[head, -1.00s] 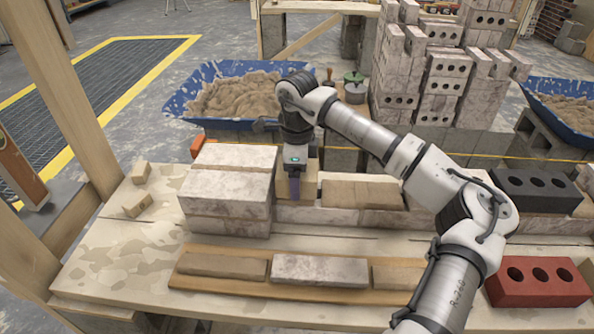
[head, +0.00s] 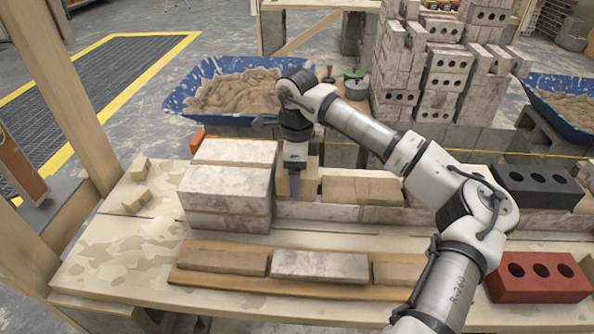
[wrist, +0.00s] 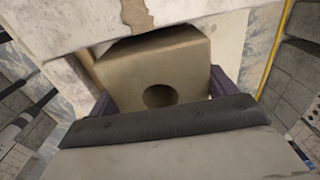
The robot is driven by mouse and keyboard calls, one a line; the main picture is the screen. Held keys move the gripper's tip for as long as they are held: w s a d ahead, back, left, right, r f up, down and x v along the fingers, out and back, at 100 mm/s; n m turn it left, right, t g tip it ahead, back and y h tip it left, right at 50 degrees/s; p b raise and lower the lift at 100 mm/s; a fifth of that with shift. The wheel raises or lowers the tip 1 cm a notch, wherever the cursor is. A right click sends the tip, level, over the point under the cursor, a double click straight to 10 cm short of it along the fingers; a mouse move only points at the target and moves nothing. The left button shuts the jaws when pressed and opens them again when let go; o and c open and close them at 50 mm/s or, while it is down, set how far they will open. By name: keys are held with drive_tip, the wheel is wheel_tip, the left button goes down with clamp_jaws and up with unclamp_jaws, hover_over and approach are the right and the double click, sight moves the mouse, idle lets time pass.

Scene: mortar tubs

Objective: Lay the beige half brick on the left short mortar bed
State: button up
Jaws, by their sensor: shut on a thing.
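My gripper (head: 295,189) is shut on the beige half brick (head: 311,176), just right of the pale brick stack. In the wrist view the half brick (wrist: 160,75) shows a round hole and sits between the purple jaws. It is close above or at the low pale brick course (head: 300,212); I cannot tell whether it touches. A longer beige block or bed (head: 362,190) lies on that course to the right. The left short mortar bed cannot be made out clearly; the gripper and half brick cover that spot.
The pale brick stack (head: 226,200) stands close left of my gripper. A plank in front bears flat beige and white pieces (head: 320,267). A black brick (head: 538,186) and a red brick (head: 540,278) are at right. A blue mortar tub (head: 180,100) stands behind.

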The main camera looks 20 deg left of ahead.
drive_tip(key=o, duration=1.5)
drive_tip(key=shift+f, duration=0.1)
